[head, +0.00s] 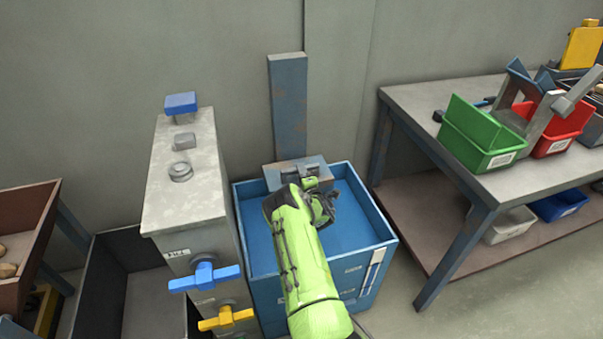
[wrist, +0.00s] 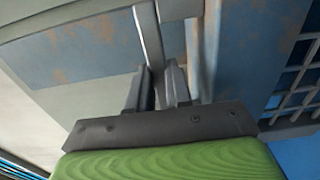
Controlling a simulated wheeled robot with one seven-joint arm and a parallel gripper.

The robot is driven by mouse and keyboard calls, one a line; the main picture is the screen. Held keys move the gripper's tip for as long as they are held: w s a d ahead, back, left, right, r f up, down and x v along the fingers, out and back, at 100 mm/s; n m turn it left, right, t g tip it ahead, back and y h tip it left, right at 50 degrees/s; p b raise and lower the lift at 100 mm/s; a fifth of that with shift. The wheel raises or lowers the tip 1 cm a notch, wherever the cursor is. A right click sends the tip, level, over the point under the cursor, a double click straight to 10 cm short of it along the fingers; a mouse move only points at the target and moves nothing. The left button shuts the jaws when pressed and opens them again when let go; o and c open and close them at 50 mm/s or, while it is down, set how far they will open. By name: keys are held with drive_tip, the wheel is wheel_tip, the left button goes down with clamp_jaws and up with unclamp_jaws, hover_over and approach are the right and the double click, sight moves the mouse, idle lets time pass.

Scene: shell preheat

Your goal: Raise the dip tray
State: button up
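The blue tank (head: 262,245) stands on the floor in the middle of the head view, with a worn blue-grey post (head: 289,100) behind it. A blue-grey block (head: 283,175) sits at the foot of the post, over the tank's back edge. My gripper (head: 312,184) is at this block. In the wrist view my gripper (wrist: 159,88) has a pale metal bar (wrist: 149,42) between its two close fingers and looks shut on it. A grid (wrist: 296,82), seemingly the dip tray, shows at the right of the wrist view. My arm hides much of the tank's inside.
A grey cabinet (head: 186,190) with a blue valve handle (head: 204,276) and a yellow one (head: 226,318) stands close left of the tank. A workbench (head: 430,97) with a green bin (head: 480,135) and a red bin (head: 556,128) is at right. Grey floor lies between tank and bench.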

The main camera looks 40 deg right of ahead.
drive_tip(key=shift+r, duration=0.15)
clamp_jaws()
wheel_tip(320, 180, up, 25)
drive_tip(key=p, duration=1.7)
drive_tip(key=shift+r, duration=0.2)
drive_tip(key=shift+w, duration=0.1)
drive_tip(key=shift+o, duration=2.2)
unclamp_jaws()
drive_tip(key=shift+r, duration=0.1)
drive_tip(key=o, duration=0.4)
drive_tip(key=shift+c, duration=0.2)
drive_tip(key=shift+f, duration=0.2)
drive_tip(key=v, duration=1.6)
drive_tip(key=shift+p, duration=0.4)
